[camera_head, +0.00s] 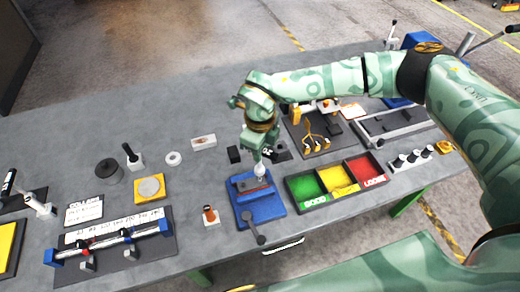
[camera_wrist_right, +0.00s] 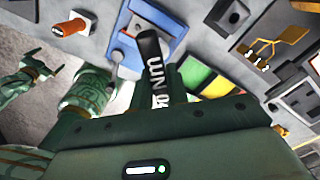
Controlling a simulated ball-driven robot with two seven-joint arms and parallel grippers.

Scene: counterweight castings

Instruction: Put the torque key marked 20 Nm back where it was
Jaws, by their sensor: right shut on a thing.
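My right gripper (camera_head: 262,158) points down above the blue fixture with a black lever (camera_head: 262,207). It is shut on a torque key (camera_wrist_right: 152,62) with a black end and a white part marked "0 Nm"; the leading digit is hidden. In the head view only the key's pale part (camera_head: 260,170) shows, over the fixture; I cannot tell if it touches.
A tray with green, yellow and red compartments (camera_head: 336,197) stands right of the fixture. An orange-handled piece in a white block (camera_head: 210,214) stands left of it. A rod fixture (camera_head: 115,243) lies front left. The back left of the table is clear.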

